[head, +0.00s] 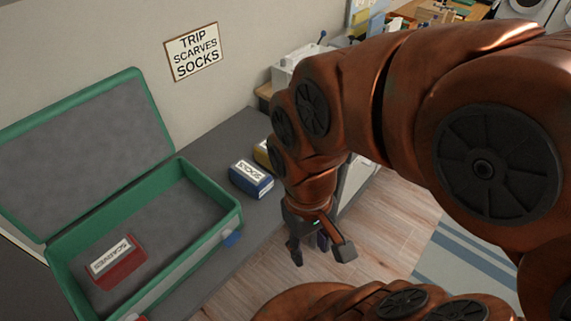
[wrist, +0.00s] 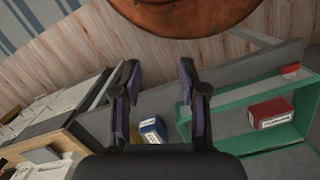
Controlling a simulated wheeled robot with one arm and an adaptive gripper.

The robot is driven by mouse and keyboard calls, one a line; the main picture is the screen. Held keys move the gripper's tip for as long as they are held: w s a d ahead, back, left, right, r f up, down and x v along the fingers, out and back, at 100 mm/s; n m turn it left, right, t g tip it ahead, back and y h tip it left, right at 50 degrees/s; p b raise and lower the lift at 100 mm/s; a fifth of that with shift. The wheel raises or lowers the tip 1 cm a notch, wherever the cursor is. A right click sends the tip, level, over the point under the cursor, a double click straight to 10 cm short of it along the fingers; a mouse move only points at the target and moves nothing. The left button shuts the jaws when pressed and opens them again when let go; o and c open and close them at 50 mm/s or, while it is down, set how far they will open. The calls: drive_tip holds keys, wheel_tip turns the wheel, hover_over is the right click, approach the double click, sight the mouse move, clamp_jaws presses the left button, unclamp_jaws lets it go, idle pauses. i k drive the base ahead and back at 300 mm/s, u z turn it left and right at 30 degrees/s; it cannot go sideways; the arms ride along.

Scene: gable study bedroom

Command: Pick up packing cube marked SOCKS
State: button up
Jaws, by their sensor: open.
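The blue packing cube (head: 251,180) has a white label reading SOCKS. It lies on the grey bench top (head: 214,151), to the right of the open green case. My gripper (head: 320,252) is open and empty, pointing down in front of the bench, apart from the cube and to its lower right. In the wrist view my fingers (wrist: 159,70) are spread. The blue cube (wrist: 152,130) shows beyond them, between the fingers, partly hidden by the gripper.
The open green case (head: 210,196) holds a red cube marked SCARVES (head: 118,262). A yellow cube (head: 262,153) sits behind the blue one, partly hidden by my arm. A wall sign (head: 193,51) reads TRIP, SCARVES, SOCKS. Wooden floor (head: 385,215) lies before the bench.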

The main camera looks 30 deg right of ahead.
sight(248, 176)
drive_tip(key=u, duration=0.35)
drive_tip(key=k, duration=1.2)
drive_tip(key=u, duration=1.15)
drive_tip(key=i, duration=1)
drive_tip(key=z, duration=0.75)
